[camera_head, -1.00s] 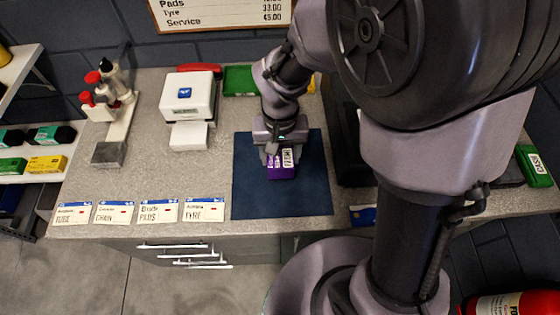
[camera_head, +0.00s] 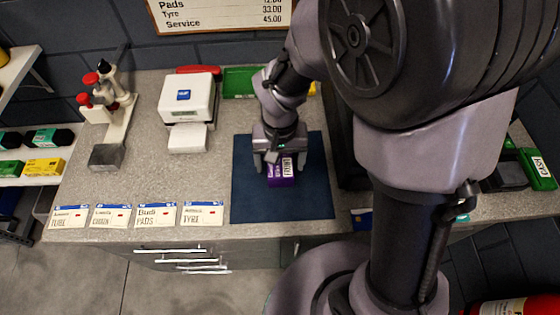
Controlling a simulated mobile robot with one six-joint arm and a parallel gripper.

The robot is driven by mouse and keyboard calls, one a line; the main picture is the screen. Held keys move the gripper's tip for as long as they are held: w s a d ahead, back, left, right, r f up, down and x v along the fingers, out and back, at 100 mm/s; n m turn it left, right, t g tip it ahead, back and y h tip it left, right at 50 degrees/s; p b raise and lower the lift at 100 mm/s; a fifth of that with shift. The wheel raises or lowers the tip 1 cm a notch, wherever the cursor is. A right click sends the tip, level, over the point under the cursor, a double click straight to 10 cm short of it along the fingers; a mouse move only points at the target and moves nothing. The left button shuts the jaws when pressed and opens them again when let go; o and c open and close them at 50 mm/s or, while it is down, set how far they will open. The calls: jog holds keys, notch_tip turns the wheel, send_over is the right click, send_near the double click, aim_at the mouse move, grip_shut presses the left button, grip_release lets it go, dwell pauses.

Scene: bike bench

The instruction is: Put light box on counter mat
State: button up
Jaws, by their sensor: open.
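The light box is a small purple box (camera_head: 282,180) with a white label, resting on the dark blue counter mat (camera_head: 270,208). It sits around the middle of the mat. My gripper (camera_head: 280,164) is open just behind and over the box, with its fingers apart. The gripper hides the back part of the box. Whether a finger touches the box cannot be told.
A white card printer (camera_head: 188,98) and a red-topped tool stand (camera_head: 108,100) stand to the left. Several price cards (camera_head: 136,215) line the counter's front edge. A green box (camera_head: 536,168) is at the far right.

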notch_tip(320, 180, up, 11)
jog(key=p, duration=0.4)
notch_tip(320, 180, up, 10)
jog(key=m+t+y, duration=0.2)
jog(key=t, duration=0.1)
send_over(280, 163)
jog(key=s+d, duration=0.5)
jog(key=s, duration=0.1)
jog(key=s+d+r+m+t, duration=0.1)
jog(key=s+r+m+t, duration=0.1)
jog(key=s, duration=0.3)
jog(key=shift+s+d+r+t, duration=0.2)
jog(key=shift+d+r+t, duration=0.2)
jog(key=shift+r, duration=0.25)
